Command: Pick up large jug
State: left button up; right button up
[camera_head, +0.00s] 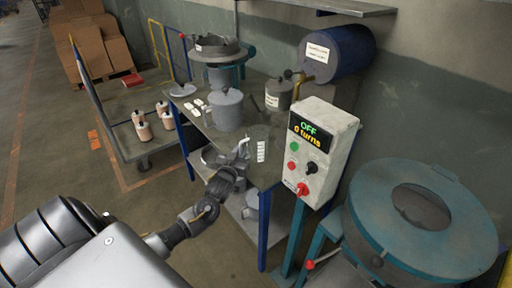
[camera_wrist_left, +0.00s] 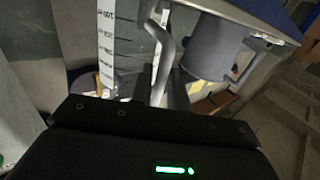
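A clear measuring jug (camera_head: 261,151) with a white scale strip stands near the front edge of the workbench. I take it to be the large jug. In the left wrist view its scale strip (camera_wrist_left: 106,45) is close, with a pale bent handle (camera_wrist_left: 163,60) to its right. My left gripper (camera_head: 241,151) is at the jug's left side, by the handle. In the left wrist view the fingers (camera_wrist_left: 167,95) reach up to the handle's lower part. I cannot tell whether they touch or close on it. My right gripper is not in view.
A grey lidded pot (camera_head: 226,110) stands behind the jug, and a smaller labelled can (camera_head: 279,94) is behind right. White pieces (camera_head: 195,106) lie at left. A control box (camera_head: 320,150) reading OFF stands close right, beside a large blue-green drum (camera_head: 420,220). A lower shelf holds vessels.

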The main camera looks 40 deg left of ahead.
pick_arm(q)
grip_shut()
jog(key=shift+r, duration=0.25)
notch_tip(320, 180, up, 2)
jog(key=shift+r+b, duration=0.15)
jog(key=shift+b, duration=0.45)
jog(key=s+a+r+b, duration=0.1)
jog(key=s+r, duration=0.9)
jog(key=s, duration=0.4)
jog(key=shift+a+b, duration=0.35)
jog(key=shift+a, duration=0.05)
jog(key=shift+r, duration=0.1)
